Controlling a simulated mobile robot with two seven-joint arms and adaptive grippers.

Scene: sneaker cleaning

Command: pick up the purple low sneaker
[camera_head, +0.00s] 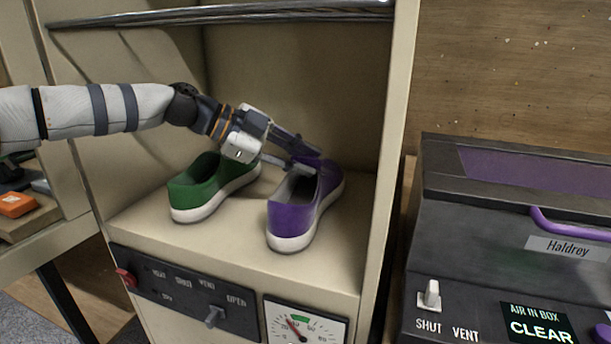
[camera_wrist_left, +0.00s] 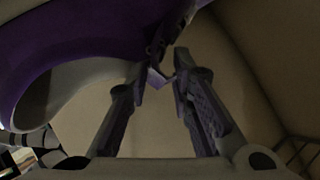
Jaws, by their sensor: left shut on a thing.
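The purple low sneaker (camera_head: 292,218) with a white sole stands on the cabinet shelf, its heel toward me and its toe toward the back. My left gripper (camera_head: 308,160) reaches in from the left above the green shoe and is shut on the purple sneaker near its tongue and laces. In the left wrist view the purple sneaker (camera_wrist_left: 95,45) fills the upper left, and the fingertips of my left gripper (camera_wrist_left: 168,75) are close together at its edge. The fingers partly hide the front of the sneaker. My right gripper is not in view.
A green sneaker (camera_head: 203,190) stands just left of the purple one. The cabinet (camera_head: 150,218) has side walls and a metal bar (camera_head: 220,14) across its top. A panel with a lever and a dial (camera_head: 304,325) is below. A dark box labelled Haldrey (camera_head: 480,230) stands at right.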

